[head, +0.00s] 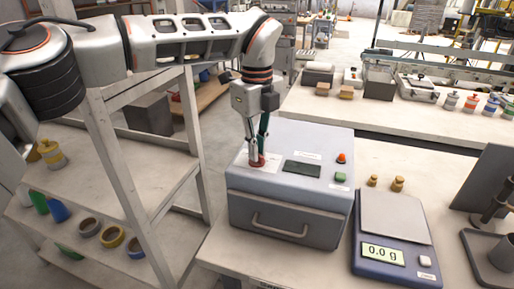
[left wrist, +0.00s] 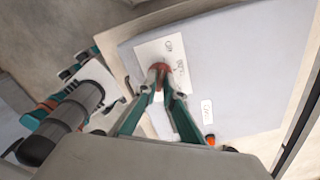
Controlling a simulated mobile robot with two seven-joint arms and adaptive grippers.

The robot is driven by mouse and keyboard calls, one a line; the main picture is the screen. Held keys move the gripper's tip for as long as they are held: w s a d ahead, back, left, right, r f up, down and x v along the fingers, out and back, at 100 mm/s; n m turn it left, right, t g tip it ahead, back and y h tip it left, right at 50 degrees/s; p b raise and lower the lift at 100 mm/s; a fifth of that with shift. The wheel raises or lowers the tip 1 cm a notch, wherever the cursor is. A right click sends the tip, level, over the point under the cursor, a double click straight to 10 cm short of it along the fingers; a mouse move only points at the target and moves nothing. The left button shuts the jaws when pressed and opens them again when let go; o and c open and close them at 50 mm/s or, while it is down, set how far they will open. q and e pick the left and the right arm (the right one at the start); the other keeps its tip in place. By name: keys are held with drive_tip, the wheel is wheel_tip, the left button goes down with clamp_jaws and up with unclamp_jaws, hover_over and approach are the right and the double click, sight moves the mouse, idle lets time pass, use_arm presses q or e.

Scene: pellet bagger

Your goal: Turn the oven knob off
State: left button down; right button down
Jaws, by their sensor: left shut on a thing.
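The oven (head: 284,213) is a grey-blue box with a front handle, standing on the bench. The oven knob (head: 257,160) is small and red, on a white label plate at the left of the oven's top. The knob also shows in the left wrist view (left wrist: 159,68), between the fingertips. My left gripper (head: 257,157) points down from above with its fingers shut on the knob; it also shows in the left wrist view (left wrist: 161,75). The fingers partly cover the knob, and its setting cannot be made out. My right gripper is not in view.
On the oven's top are a dark display (head: 302,169), a red button (head: 342,158) and a green button (head: 340,177). A scale (head: 393,262) reading 0.0 g stands to the right, with two brass weights behind it. A shelf rack (head: 125,170) stands at left.

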use_arm(q)
drive_tip(key=c, duration=2.2)
unclamp_jaws()
drive_tip(key=shift+o, duration=0.2)
wheel_tip(320, 180, up, 12)
